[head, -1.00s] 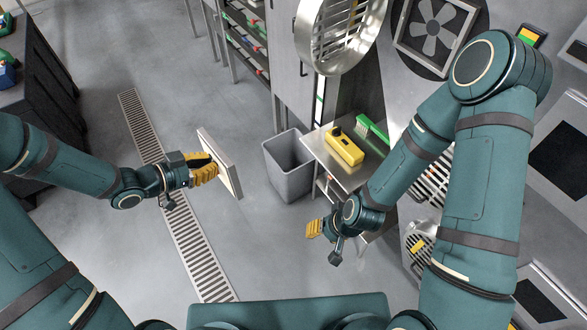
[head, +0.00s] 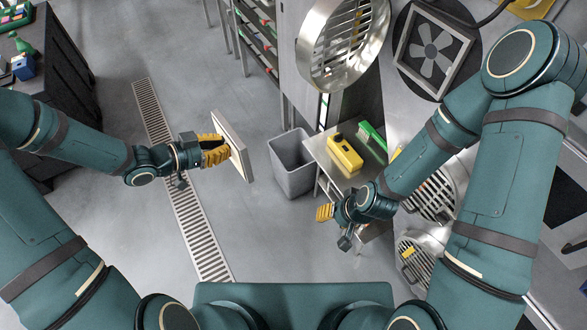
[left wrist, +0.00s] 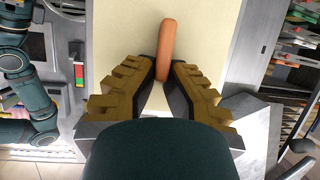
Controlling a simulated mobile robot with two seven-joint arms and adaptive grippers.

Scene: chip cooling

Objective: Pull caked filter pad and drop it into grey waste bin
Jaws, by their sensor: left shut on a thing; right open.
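My left gripper (head: 215,150) is shut on the filter pad (head: 233,146), a flat pale square panel held on edge above the floor. In the left wrist view the pad (left wrist: 205,45) shows a cream face, and the gripper's yellow fingers (left wrist: 166,80) close around an orange-brown handle (left wrist: 166,48) on it. The grey waste bin (head: 293,170) stands on the floor just right of the pad, its open top facing up. The pad is beside the bin in the head view, not over its opening. My right gripper (head: 325,212) is open and empty, below the small side table.
A metal side table (head: 345,178) right of the bin carries a yellow device (head: 345,153) and a green brush (head: 372,137). A round grille door (head: 343,43) hangs open above. A floor drain (head: 180,185) runs left of the pad; floor around it is clear.

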